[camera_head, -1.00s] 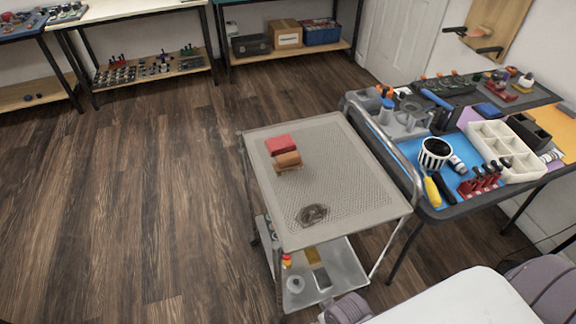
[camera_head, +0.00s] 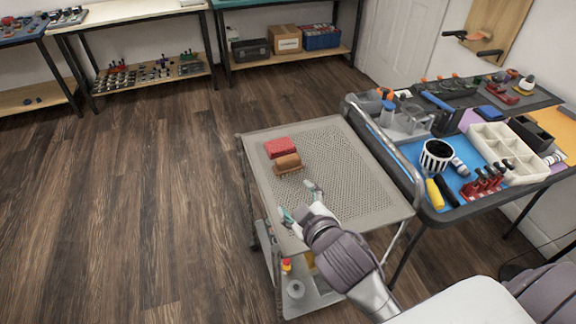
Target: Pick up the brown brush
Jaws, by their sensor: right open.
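The brown brush (camera_head: 288,163) lies on the perforated top of the metal cart (camera_head: 352,190), a brown block with lighter bristles along its lower side. My right gripper (camera_head: 300,201) is open over the cart's near part, its two fingers spread and pointing toward the brush. It is empty and apart from the brush, on the near side of it. My left gripper is not in view.
A red block (camera_head: 279,147) sits right behind the brush, close to it. The cart's raised rail (camera_head: 385,152) runs along its right side. A tool table (camera_head: 455,205) with a striped cup (camera_head: 436,155) stands right of the cart. The cart top right of the brush is clear.

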